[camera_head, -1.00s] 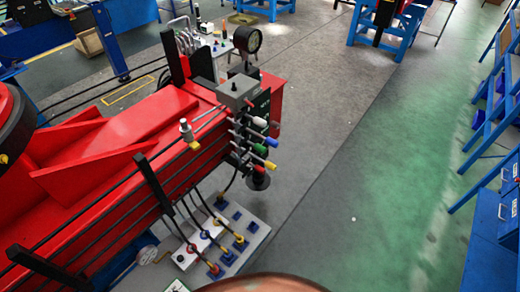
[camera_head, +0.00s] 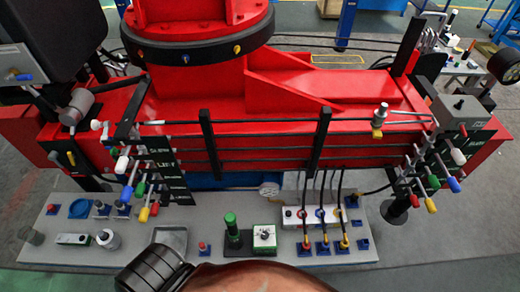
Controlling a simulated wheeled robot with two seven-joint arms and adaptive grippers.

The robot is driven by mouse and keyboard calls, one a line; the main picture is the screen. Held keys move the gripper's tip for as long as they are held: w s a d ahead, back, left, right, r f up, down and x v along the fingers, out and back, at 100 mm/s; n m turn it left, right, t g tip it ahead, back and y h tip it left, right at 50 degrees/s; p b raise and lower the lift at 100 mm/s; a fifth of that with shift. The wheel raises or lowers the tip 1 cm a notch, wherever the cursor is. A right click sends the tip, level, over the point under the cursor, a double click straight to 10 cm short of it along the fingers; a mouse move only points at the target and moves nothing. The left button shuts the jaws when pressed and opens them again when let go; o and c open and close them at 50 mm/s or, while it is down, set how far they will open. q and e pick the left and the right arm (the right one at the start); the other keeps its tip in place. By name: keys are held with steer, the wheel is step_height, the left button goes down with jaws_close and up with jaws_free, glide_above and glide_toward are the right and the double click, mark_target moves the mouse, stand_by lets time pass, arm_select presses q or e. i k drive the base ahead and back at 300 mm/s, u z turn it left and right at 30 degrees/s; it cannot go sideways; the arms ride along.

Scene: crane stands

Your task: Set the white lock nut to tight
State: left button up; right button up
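I cannot single out the white lock nut with certainty. A small white round piece (camera_head: 97,125) sits at the left end of the red crane stand, beside a grey cylinder (camera_head: 77,106). A white knob (camera_head: 121,164) shows on the left lever bank (camera_head: 150,175), and another white knob (camera_head: 458,157) on the right lever bank (camera_head: 430,170). A white and grey fitting (camera_head: 108,239) stands on the bench at the left. At this size I cannot tell whether any nut is tight or loose. Neither gripper shows in the head view.
The red crane stand (camera_head: 240,128) fills the middle. In front of it, a grey bench (camera_head: 205,225) holds a green cylinder (camera_head: 232,226), a white block with hoses (camera_head: 312,215) and a metal tray (camera_head: 170,238). Open floor (camera_head: 450,235) lies at the lower right.

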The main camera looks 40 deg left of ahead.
mark_target(105, 135)
steer(key=u, duration=0.85)
steer(key=i, duration=0.1)
steer(key=u, duration=0.4)
